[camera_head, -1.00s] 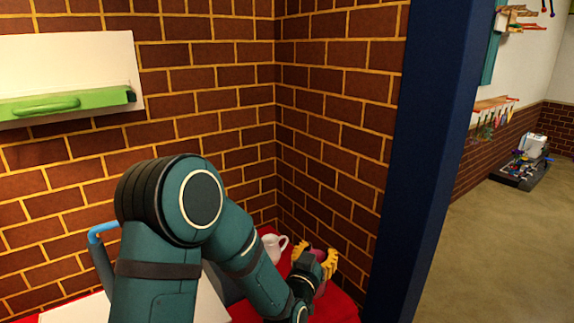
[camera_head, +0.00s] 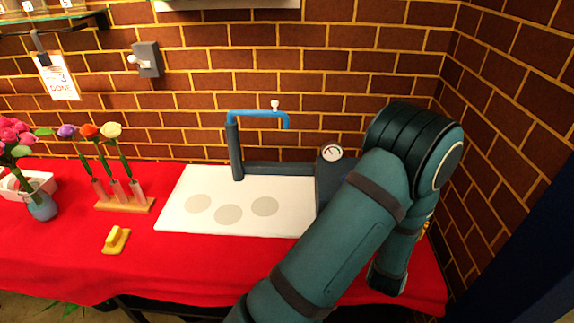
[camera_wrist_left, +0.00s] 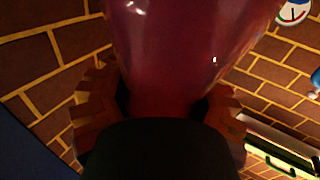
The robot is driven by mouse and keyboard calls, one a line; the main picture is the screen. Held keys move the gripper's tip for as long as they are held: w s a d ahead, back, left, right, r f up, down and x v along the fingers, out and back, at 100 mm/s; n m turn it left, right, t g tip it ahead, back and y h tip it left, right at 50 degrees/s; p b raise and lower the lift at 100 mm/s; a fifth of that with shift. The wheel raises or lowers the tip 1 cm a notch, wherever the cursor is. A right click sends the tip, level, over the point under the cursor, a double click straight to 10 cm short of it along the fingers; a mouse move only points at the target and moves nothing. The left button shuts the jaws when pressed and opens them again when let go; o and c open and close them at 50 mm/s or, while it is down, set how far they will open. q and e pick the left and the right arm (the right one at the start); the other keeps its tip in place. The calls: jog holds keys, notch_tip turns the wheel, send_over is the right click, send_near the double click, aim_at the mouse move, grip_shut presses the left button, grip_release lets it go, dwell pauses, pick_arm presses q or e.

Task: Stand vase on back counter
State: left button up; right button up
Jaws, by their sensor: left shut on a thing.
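My left gripper (camera_wrist_left: 161,108) is shut on a dark red, glossy vase (camera_wrist_left: 175,50), with a toothed finger on each side of it in the left wrist view. Only part of the vase shows there, and I cannot tell whether it touches a surface. In the head view my left arm hides the vase and nearly all of the gripper, except a sliver of yellow finger at the right. The counter (camera_head: 75,270) has a red cloth and runs along the brick wall. My right gripper is not in view.
A white board (camera_head: 240,183) with three grey discs lies mid-counter, with a blue-handled device (camera_head: 235,150) and gauge (camera_head: 331,153) behind. Left are a blue vase of pink flowers (camera_head: 42,207), a wooden rack (camera_head: 125,204) with three flowers and a yellow block (camera_head: 115,240). The front-left cloth is clear.

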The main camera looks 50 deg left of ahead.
pick_arm(q)
jog(key=a+f+n+y, duration=0.1)
jog(key=s+a+f+g+y+b, duration=0.1)
jog(key=s+a+f+n+g+y, duration=0.1)
jog(key=a+y, duration=0.1)
jog(key=shift+s+f+n+b, duration=0.15)
jog(key=shift+f+n+b, duration=0.15)
jog(key=shift+f+b, duration=0.1)
jog(key=s+a+f+n+g+y+b, duration=0.3)
jog(key=a+f+b, duration=0.1)
jog(key=f, duration=0.6)
jog(key=shift+s+b, duration=0.2)
jog(key=shift+b, duration=0.1)
jog(key=o, duration=1.5)
jog(key=shift+f, duration=0.1)
